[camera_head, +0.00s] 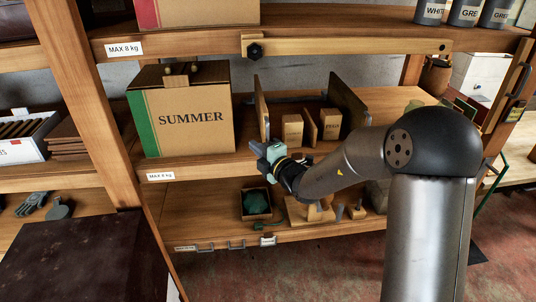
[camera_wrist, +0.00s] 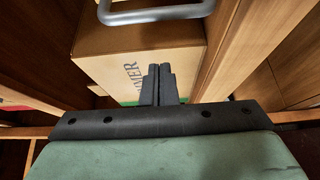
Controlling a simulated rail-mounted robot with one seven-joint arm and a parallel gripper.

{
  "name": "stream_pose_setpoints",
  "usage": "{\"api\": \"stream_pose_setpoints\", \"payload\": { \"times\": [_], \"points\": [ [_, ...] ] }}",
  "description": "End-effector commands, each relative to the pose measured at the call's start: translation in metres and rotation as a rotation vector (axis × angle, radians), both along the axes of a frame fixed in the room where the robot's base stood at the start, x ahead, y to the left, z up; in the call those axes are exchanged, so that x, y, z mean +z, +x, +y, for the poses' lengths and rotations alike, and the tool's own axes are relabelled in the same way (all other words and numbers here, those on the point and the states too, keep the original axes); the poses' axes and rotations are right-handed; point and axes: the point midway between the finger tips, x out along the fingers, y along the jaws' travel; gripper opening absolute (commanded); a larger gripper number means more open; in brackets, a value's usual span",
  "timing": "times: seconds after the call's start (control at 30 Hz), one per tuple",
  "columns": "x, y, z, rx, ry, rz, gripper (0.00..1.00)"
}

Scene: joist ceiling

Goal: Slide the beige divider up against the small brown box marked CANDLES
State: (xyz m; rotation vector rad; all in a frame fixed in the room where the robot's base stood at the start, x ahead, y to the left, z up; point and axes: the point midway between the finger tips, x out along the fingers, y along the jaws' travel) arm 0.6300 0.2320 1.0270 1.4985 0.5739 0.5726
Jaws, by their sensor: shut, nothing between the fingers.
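An upright beige divider (camera_head: 261,106) stands on the middle shelf, just right of the large SUMMER box. Two small brown boxes stand to its right, a left one (camera_head: 292,129) and a right one (camera_head: 331,124). Their labels are too small to read surely, so I cannot tell which says CANDLES. A gap separates the divider from the left small box. My gripper (camera_head: 256,148) is at the shelf's front edge, low in front of the divider. In the wrist view its fingers (camera_wrist: 159,84) are together and empty. I cannot tell whether they touch the divider.
The SUMMER box (camera_head: 188,112) fills the shelf to the left; it also shows in the wrist view (camera_wrist: 140,68). A short divider (camera_head: 310,126) stands between the small boxes, and a tall panel (camera_head: 348,98) stands at right. A lower shelf holds a small open box (camera_head: 256,205).

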Motion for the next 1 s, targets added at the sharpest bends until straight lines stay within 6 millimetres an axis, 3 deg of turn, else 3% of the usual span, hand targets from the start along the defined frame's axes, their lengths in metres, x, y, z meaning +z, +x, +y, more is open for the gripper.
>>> {"api": "stream_pose_setpoints", "payload": {
  "times": [0.1, 0.2, 0.33, 0.83, 1.0],
  "points": [
    [0.001, 0.018, 0.017, 0.003, 0.001, 0.001, 0.00],
    [0.002, 0.024, -0.005, -0.004, -0.002, -0.001, 0.00],
    [0.001, 0.028, -0.017, -0.002, -0.001, -0.001, 0.00],
    [0.000, 0.031, -0.026, -0.001, -0.001, -0.001, 0.00],
    [0.003, 0.039, -0.057, -0.007, -0.002, -0.001, 0.00]
  ]
}}
